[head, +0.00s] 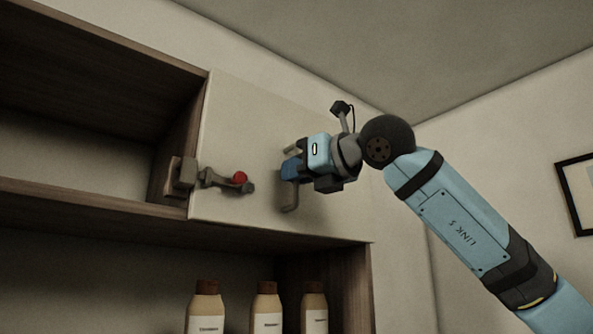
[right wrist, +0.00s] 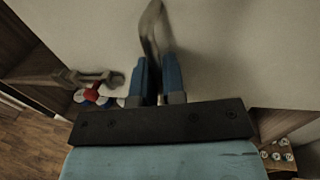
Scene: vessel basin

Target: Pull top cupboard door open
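The pale top cupboard door (head: 245,120) looks flush with the cupboard front. Its surface also fills much of the right wrist view (right wrist: 230,50). Its curved metal handle (head: 291,203) is partly hidden by my right gripper (head: 290,170). In the right wrist view the blue fingers (right wrist: 157,78) are closed around the handle (right wrist: 151,32), which passes between them. A latch (head: 212,177) with a red ball sits at the door's left edge, its arm reaching in front of the door; it also shows in the right wrist view (right wrist: 88,78). My left gripper is out of view.
An open compartment (head: 65,150) lies left of the door. Several bottles (head: 266,310) with brown caps stand in the compartment below. A picture frame (head: 575,190) hangs on the right wall. Free room lies in front of the door.

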